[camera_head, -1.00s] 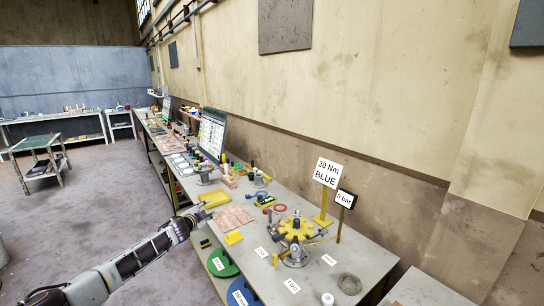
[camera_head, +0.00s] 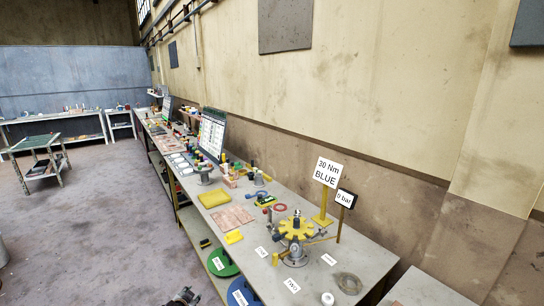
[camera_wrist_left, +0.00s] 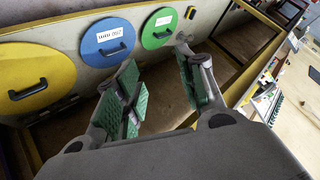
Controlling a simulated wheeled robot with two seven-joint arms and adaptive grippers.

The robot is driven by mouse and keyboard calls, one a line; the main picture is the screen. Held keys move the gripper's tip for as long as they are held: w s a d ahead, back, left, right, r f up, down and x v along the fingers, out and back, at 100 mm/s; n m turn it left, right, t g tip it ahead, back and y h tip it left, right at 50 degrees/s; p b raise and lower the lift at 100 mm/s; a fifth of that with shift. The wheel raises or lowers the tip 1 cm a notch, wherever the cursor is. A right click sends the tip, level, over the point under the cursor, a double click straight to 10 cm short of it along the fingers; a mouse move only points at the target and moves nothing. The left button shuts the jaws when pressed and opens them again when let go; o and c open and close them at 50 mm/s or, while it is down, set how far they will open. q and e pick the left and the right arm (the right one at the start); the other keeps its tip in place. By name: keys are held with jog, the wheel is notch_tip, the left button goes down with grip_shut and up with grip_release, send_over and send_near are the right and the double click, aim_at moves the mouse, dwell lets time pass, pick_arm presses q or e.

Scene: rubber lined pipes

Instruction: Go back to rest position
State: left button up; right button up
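My left gripper (camera_wrist_left: 160,85) is open and empty in the left wrist view, its two fingers with green pads spread apart. In the head view only a small dark part of my left arm or gripper (camera_head: 184,298) shows at the bottom edge, low and to the left of the workbench (camera_head: 245,278). My right gripper is in neither view. No object is held in the left gripper.
A yellow star-shaped fixture (camera_head: 297,228) stands on the bench by a "30 Nm BLUE" sign (camera_head: 327,172). Round lids, blue (camera_wrist_left: 108,42), green (camera_wrist_left: 158,29) and yellow (camera_wrist_left: 35,80), lie beyond the left gripper. Open floor (camera_head: 95,235) lies left of the bench.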

pick_arm(q)
jog(key=s+d+f+n+g, duration=0.1)
jog(key=s+f+n+g, duration=0.1)
jog(key=s+f, duration=1.05)
jog(key=s+d+f+n+g, duration=0.1)
jog(key=s+d+f+g, duration=0.1)
jog(key=s+f, duration=1.1)
jog(key=s+d+f+g, duration=0.1)
jog(key=s+d+f, duration=0.1)
jog(key=s, duration=1.1)
jog(key=s+d+f+g, duration=0.2)
jog(key=s, duration=1.2)
jog(key=s+d+f+n+g, duration=0.1)
jog(key=s+f+g, duration=0.1)
jog(key=s, duration=1.1)
jog(key=shift+s+d+f+h, duration=0.25)
jog(key=shift+s+d+h, duration=0.1)
jog(key=shift+d+h, duration=0.05)
